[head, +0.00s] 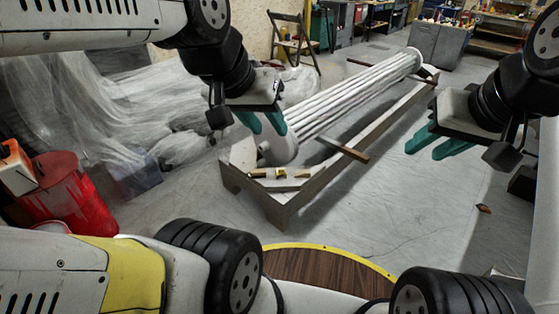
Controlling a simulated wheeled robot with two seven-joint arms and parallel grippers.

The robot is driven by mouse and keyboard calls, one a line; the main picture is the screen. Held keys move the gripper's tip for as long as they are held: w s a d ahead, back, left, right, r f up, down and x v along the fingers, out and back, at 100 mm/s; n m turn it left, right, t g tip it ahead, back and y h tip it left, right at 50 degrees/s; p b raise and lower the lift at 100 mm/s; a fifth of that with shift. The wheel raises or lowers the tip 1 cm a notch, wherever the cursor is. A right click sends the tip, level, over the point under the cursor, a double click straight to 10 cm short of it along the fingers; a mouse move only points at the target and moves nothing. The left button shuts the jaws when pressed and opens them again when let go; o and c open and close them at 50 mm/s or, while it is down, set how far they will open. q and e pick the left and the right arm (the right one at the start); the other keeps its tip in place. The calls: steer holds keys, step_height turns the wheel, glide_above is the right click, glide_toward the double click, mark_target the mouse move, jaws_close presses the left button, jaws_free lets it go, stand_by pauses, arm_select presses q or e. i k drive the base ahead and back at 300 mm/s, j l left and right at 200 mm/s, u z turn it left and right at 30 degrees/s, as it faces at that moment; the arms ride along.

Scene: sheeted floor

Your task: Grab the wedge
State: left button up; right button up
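I cannot tell for sure which thing is the wedge. A small brown piece (483,208) lies on the floor at the right and may be it; its shape is too small to make out. Small yellowish blocks (281,173) sit at the near end of the wooden frame. My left gripper (263,123) has its green fingers spread apart and empty, in front of the near end of the white column in the picture. My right gripper (436,144) is at the right, its green fingers apart and empty, above and left of the brown piece in the picture.
A fluted white column (350,93) lies on a long wooden frame (290,196), with a brown bar (343,150) sticking out. A round wooden top (325,266) with a yellow rim is at bottom. A red bucket (70,190) and plastic sheeting are left. Floor right of the frame is mostly clear.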

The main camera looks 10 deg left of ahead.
mark_target(306, 174)
steer(key=u, duration=0.25)
steer(key=i+u, duration=0.15)
steer(key=i, duration=0.9)
steer(key=i+l+u, duration=0.15)
steer(key=i, duration=0.85)
